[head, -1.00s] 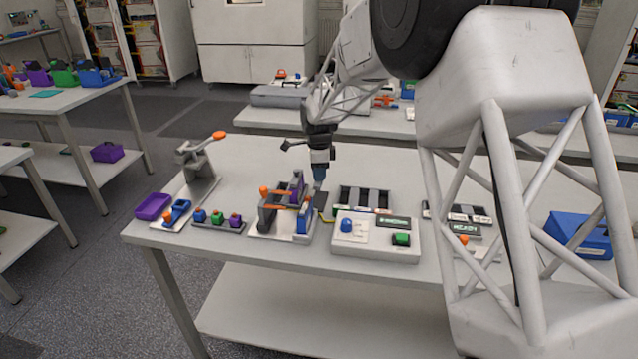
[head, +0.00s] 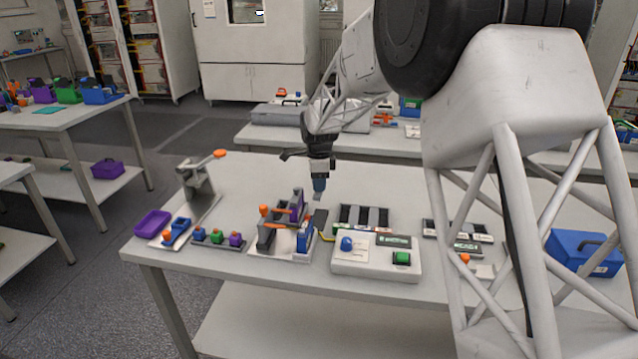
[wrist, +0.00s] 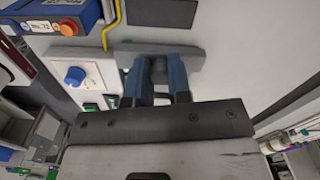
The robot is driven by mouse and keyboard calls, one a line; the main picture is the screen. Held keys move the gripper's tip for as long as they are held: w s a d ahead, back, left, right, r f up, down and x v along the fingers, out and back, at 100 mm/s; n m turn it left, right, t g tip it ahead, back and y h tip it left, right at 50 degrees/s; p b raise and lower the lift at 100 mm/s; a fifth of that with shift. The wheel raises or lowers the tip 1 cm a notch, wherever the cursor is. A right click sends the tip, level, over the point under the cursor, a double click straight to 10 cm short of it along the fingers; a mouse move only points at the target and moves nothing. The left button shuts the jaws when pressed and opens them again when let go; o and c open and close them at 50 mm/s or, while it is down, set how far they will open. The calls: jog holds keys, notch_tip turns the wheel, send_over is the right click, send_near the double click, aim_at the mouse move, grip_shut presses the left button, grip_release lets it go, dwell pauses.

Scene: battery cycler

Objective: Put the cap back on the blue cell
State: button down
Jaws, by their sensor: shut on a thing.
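My gripper (head: 319,187) is above the table, just right of the fixture. Its blue fingers (wrist: 162,82) are shut on a grey piece (wrist: 124,57), wider than the fingers. It shows as a small pale piece (head: 317,197) below the fingers in the head view; I cannot tell for sure that it is the cap. A blue block (head: 303,242), likely the blue cell, sits at the right front of the fixture. In the wrist view a blue body with a label (wrist: 50,14) and an orange knob (wrist: 68,27) is at the top left, apart from my gripper.
The fixture (head: 270,250) has orange handles and a purple block (head: 297,206). A dark pad (head: 320,218) and a yellow cable (head: 325,237) lie beside it. The cycler box (head: 375,268) has a blue knob (head: 346,243). A rack (head: 218,244) holds blue, green and purple pieces.

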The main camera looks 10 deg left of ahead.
jog(key=s+r, duration=0.3)
jog(key=s, duration=0.3)
jog(key=s+a+r, duration=0.1)
jog(key=s+r, duration=0.1)
jog(key=s, duration=0.5)
jog(key=shift+s+a+r, duration=0.2)
jog(key=shift+a+r, duration=0.05)
jog(key=shift+r, duration=0.15)
jog(key=shift+f, duration=0.1)
jog(key=shift+f, duration=3.1)
jog(key=shift+f, duration=0.6)
dwell(0.8)
jog(key=shift+c, duration=2.4)
grip_release()
jog(key=shift+r, duration=0.15)
